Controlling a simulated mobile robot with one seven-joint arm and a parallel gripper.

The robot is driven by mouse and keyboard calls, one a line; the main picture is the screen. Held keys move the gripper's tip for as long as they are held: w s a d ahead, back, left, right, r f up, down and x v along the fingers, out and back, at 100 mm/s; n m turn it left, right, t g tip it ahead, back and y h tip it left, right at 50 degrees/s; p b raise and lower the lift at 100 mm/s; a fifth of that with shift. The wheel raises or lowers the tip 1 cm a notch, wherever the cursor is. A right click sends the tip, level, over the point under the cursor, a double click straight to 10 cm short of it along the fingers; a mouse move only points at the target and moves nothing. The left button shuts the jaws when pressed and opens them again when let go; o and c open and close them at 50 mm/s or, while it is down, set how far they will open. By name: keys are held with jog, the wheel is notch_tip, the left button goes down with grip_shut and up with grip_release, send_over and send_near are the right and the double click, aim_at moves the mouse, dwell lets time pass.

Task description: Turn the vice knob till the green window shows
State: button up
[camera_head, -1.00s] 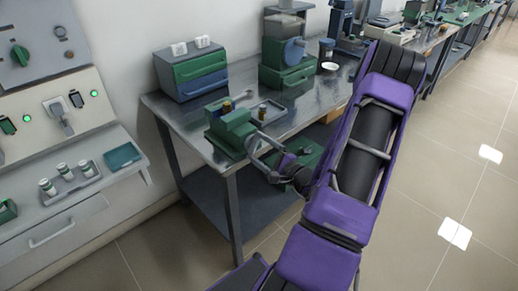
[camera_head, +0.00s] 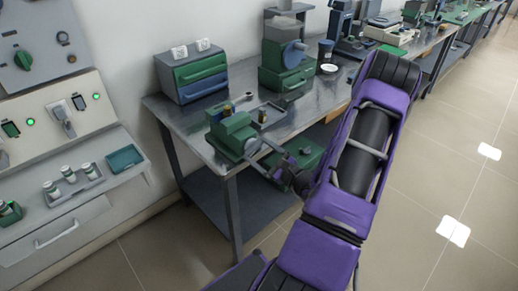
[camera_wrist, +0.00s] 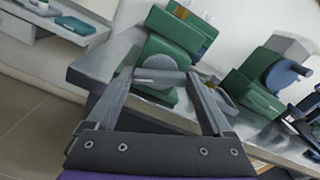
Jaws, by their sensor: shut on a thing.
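The green vice (camera_head: 231,131) stands at the near corner of the metal bench, and in the wrist view its green body (camera_wrist: 180,32) is just beyond my fingers. Its round grey knob (camera_wrist: 160,76) faces me. My gripper (camera_wrist: 160,80) has one finger on each side of the knob and is closed on it. In the head view my gripper (camera_head: 252,147) is at the vice's front. No green window can be made out against the green body, and the fingers hide part of the knob.
A second green machine with a blue wheel (camera_head: 293,52) and a drawer box (camera_head: 190,72) stand behind on the bench. A small grey tray (camera_head: 266,114) lies beside the vice. Floor is clear at the right.

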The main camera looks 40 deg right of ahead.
jog(key=m+p, duration=0.2)
jog(key=m, duration=0.2)
jog(key=shift+d+r+m, duration=0.1)
jog(key=shift+m, duration=0.2)
jog(key=m+p, duration=0.1)
jog(key=m, duration=0.2)
jog(key=shift+m+p, duration=0.4)
jog(key=m+p, duration=0.1)
jog(key=m, duration=0.2)
jog(key=shift+d+m, duration=0.1)
jog(key=shift+m, duration=0.2)
jog(key=m, duration=0.3)
jog(key=shift+f+m+p, duration=0.2)
jog(key=shift+m+p, duration=0.1)
jog(key=shift+p, duration=0.1)
jog(key=m, duration=0.3)
jog(key=shift+d+f+m, duration=0.1)
jog(key=shift+m, duration=0.2)
jog(key=shift+f+m, duration=0.2)
jog(key=shift+m, duration=5.7)
